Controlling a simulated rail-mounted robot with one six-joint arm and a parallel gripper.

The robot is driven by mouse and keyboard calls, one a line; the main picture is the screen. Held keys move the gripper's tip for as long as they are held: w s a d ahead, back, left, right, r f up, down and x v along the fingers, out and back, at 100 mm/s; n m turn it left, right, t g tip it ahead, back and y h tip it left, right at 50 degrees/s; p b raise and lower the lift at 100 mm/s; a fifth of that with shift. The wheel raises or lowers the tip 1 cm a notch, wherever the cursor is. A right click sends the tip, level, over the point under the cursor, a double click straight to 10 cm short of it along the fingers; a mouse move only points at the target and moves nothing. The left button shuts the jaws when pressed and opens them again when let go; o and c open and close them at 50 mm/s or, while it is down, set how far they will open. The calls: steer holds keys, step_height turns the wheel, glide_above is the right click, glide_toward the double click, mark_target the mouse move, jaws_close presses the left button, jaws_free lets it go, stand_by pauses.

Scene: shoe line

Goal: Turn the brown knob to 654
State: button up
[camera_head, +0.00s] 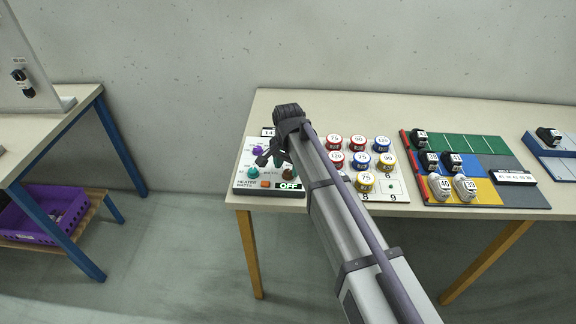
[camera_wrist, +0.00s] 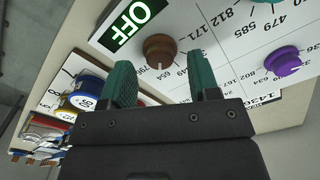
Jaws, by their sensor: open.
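In the head view the brown knob (camera_head: 288,174) shows at the panel's right side, partly beside my arm. My gripper (camera_wrist: 165,85) is open in the wrist view, with its two green fingers apart. The knob shows beyond and between the fingertips, with no contact visible. In the head view my gripper (camera_head: 270,158) hangs over the panel, left of the brown knob.
A purple knob (camera_wrist: 286,61) and a green knob (camera_head: 253,174) are on the same panel. An OFF display (camera_wrist: 136,22) lies close to the brown knob. Several numbered tins (camera_head: 358,160) stand right of my arm, and a board with shoes (camera_head: 470,147) lies further right.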

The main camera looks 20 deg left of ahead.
mark_target(289, 173)
step_height(289, 173, up, 10)
steer(key=p, duration=0.8)
steer(key=shift+f, duration=0.2)
steer(key=s+d+n, duration=0.1)
steer(key=s+d, duration=0.4)
steer(key=d, duration=0.8)
steer(key=s+d+n, duration=0.1)
steer(key=s+d, duration=0.4)
steer(key=d, duration=0.9)
steer(key=s+d, duration=0.5)
steer(key=d, duration=0.8)
steer(key=shift+d+n, duration=0.2)
steer(key=shift+n, duration=0.2)
